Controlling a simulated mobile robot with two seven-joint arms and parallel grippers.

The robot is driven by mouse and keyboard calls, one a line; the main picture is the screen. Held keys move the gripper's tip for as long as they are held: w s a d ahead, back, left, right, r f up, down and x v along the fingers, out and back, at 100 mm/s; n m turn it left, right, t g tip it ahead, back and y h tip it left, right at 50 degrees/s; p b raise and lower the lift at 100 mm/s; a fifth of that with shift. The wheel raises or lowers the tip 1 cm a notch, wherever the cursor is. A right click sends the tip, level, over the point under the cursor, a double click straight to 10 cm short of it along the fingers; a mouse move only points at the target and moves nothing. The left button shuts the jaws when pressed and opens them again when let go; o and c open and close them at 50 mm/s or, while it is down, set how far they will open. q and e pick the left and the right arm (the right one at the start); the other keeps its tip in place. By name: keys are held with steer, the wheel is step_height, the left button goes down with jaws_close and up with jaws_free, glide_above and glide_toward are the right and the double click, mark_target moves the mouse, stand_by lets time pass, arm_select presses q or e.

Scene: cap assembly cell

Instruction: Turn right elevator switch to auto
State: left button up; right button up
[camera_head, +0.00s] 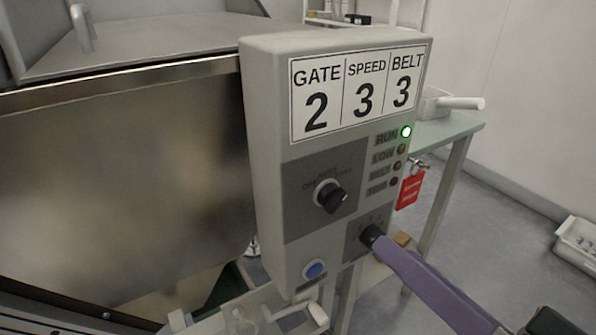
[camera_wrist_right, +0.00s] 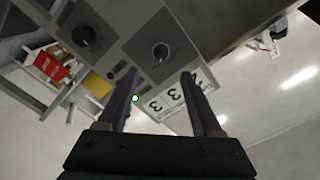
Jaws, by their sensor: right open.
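The elevator control box (camera_head: 262,150) stands in the middle of the head view. Its rotary switch (camera_head: 330,195) is a black knob on a dark panel marked OFF and, less legibly, AUTO. The knob's grip slants toward the lower right. The same switch shows upside down in the right wrist view (camera_wrist_right: 162,51), ahead of and between the fingers. My right gripper (camera_head: 388,250) has purple fingers and is below and right of the switch, apart from it. It is open and empty in the wrist view (camera_wrist_right: 159,76). My left gripper is not in view.
A smaller black knob (camera_wrist_right: 85,38) sits on the box's lower panel, partly covered by my finger in the head view. A blue button (camera_head: 315,269), lit green RUN lamp (camera_head: 406,132) and red tag (camera_head: 410,188) are nearby. A table (camera_head: 455,128) stands behind right.

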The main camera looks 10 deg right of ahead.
mark_target(340, 203)
steer(key=b+x, duration=0.1)
steer(key=x, duration=0.8)
jaws_close()
stand_by(0.4)
